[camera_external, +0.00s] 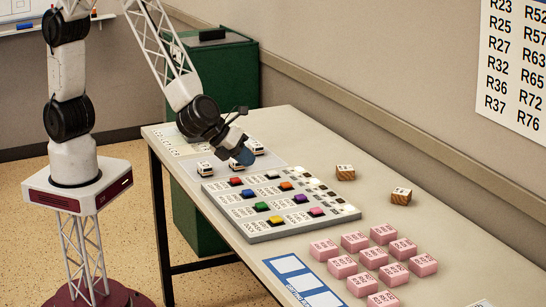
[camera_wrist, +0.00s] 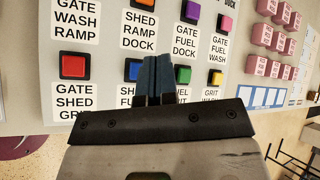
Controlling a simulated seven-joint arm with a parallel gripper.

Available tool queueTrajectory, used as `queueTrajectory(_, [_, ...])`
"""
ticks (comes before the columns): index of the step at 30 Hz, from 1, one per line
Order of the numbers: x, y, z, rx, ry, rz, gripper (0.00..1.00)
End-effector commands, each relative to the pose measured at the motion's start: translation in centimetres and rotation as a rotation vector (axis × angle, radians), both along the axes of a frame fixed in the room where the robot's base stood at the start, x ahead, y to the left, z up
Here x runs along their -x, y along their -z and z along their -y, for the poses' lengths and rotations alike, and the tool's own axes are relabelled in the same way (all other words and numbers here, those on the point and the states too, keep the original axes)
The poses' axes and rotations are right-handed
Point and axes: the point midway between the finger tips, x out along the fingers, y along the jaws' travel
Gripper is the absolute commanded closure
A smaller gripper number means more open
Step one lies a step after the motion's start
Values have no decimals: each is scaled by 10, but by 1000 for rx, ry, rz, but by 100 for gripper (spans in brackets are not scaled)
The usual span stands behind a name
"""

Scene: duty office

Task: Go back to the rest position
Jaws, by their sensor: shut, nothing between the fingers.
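My gripper (camera_external: 244,157) is above the far left part of the grey button panel (camera_external: 262,233), near the red button (camera_external: 236,181), in the external view. In the wrist view its two blue-grey fingers (camera_wrist: 157,68) are together with nothing between them. They point at the panel between the blue button (camera_wrist: 133,69) and the green button (camera_wrist: 183,74) and partly cover the labels below. Whether the fingertips touch the panel cannot be told. My arm reaches down over the table from the upper left.
Several pink blocks (camera_external: 355,241) stand on the table (camera_external: 440,235) beside a blue-and-white card (camera_external: 303,283). Two wooden blocks (camera_external: 345,173) lie behind the panel. Small white vehicles (camera_external: 206,168) stand beyond it. A green cabinet (camera_external: 232,75) is behind the table.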

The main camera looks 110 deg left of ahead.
Motion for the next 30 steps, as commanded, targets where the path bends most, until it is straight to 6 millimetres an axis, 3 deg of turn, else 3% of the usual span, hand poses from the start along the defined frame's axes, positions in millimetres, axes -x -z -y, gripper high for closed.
queueTrajectory(18, [3, -5, -4, 8, -17, 3, 100])
queueTrajectory(23, [13, -22, -18, 38, -83, 14, 100])
queueTrajectory(30, [51, -69, -60, 141, -291, 49, 100])
